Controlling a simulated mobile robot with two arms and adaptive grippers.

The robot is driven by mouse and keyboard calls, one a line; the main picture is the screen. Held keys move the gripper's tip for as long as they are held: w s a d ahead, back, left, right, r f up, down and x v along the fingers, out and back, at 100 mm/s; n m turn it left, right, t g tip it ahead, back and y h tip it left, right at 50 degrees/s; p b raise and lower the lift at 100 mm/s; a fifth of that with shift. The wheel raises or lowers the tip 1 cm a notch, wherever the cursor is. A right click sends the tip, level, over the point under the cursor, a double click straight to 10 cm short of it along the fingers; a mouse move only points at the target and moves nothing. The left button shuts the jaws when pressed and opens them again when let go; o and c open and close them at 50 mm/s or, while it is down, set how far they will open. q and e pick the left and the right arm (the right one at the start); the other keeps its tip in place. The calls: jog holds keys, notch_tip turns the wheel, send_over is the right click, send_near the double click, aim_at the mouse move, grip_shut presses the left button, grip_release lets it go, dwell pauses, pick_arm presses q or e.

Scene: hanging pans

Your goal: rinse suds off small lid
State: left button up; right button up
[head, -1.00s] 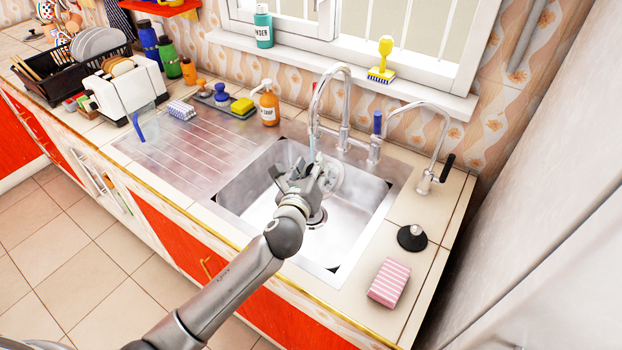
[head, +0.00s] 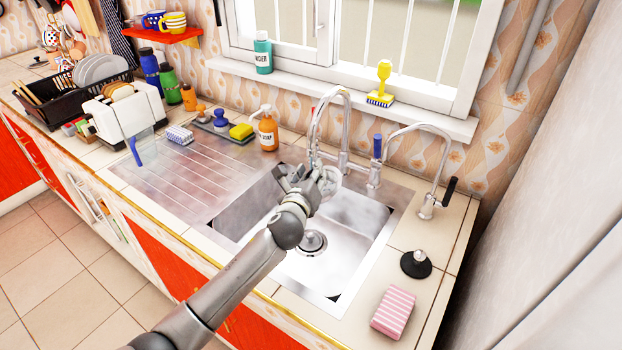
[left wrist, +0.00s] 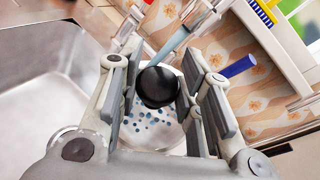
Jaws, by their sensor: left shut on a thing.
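The small lid (left wrist: 150,128) is a pale round disc with a black knob (left wrist: 157,87). Many blue specks dot its face in the left wrist view. My left gripper (head: 312,178) is shut on the knob, with the lid (head: 331,184) held above the back of the sink basin. The curved tap (head: 346,105) has its spout end close above the gripper and lid. In the left wrist view a bluish stream (left wrist: 172,46) runs from the spout toward the lid. The gripper partly hides the lid in the head view. My right gripper is not in view.
The steel sink (head: 345,222) is empty apart from its drain (head: 312,242). A second thin tap (head: 440,150) and a blue-handled lever (head: 377,147) stand at right. A pink striped sponge (head: 392,312) and black stopper (head: 416,264) lie on the right counter. An orange soap bottle (head: 268,130) stands behind the drainboard.

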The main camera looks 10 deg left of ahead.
pick_arm(q)
jog(key=shift+w+d, duration=0.1)
dwell(0.6)
jog(key=shift+w+d, duration=0.1)
jog(key=shift+d, duration=0.4)
jog(key=shift+a, duration=0.2)
jog(key=shift+a+p, duration=0.45)
jog(key=shift+p, duration=0.1)
jog(key=shift+s, duration=0.2)
jog(key=shift+s+d+r+p, duration=0.15)
jog(key=shift+s+p, duration=0.2)
jog(key=shift+s, duration=0.3)
jog(key=shift+s+d+f+p, duration=0.15)
jog(key=shift+s+p, duration=0.2)
jog(key=shift+s, duration=0.25)
jog(key=shift+s+d+p, duration=0.2)
jog(key=shift+s+p, duration=0.1)
jog(key=shift+s, duration=0.55)
jog(key=shift+s+d+p, duration=0.2)
jog(key=shift+s+p, duration=0.05)
jog(key=shift+s, duration=0.65)
jog(key=shift+s+d+p, duration=0.2)
jog(key=shift+s+p, duration=0.1)
jog(key=shift+s, duration=0.55)
